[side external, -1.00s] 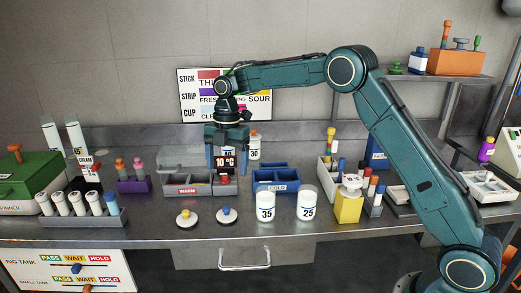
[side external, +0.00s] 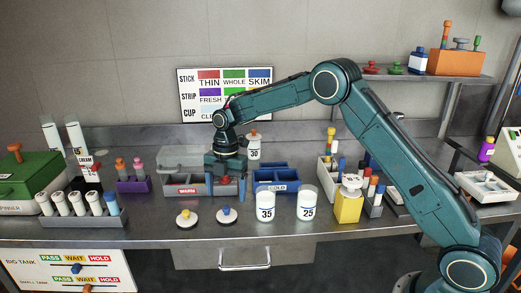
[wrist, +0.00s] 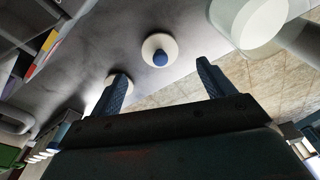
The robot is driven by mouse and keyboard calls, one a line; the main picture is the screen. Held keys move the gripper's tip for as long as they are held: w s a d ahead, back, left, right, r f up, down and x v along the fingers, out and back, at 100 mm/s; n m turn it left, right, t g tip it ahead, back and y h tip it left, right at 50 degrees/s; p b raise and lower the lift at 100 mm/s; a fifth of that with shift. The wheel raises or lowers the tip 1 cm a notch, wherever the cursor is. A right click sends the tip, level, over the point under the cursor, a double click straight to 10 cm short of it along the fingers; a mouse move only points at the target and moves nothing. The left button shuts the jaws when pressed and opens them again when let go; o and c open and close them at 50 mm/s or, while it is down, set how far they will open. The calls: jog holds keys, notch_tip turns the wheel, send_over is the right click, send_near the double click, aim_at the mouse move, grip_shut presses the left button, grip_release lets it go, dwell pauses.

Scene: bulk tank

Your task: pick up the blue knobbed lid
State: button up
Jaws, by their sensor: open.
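The blue knobbed lid (side external: 227,218) is a white disc with a blue knob. It lies flat on the steel bench near the front edge, and in the wrist view its disc and knob (wrist: 160,50) show beyond and between my fingertips. My gripper (side external: 227,190) points down, above and behind the lid in the side view. It is open and empty, its two fingers apart in the wrist view (wrist: 162,76). The fingers do not appear to touch the lid.
A second white lid (side external: 187,220) with a yellowish knob lies left of the blue one, partly behind a finger in the wrist view. White cups marked 35 (side external: 265,208) and 25 (side external: 308,205) stand to the right. A grey WARM bin (side external: 185,190) and blue COLD bin (side external: 275,187) stand behind.

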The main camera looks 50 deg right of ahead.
aim_at(226, 207)
jog(key=shift+a+f, duration=0.1)
jog(key=shift+f, duration=0.45)
jog(key=shift+f, duration=0.1)
jog(key=shift+s+a+f, duration=0.1)
jog(key=shift+a+f, duration=0.05)
jog(key=shift+f, duration=1.1)
jog(key=shift+s+a+f, duration=0.1)
jog(key=shift+a+f, duration=0.05)
jog(key=shift+f, duration=1.05)
jog(key=shift+c, duration=0.4)
jog(key=c, duration=1)
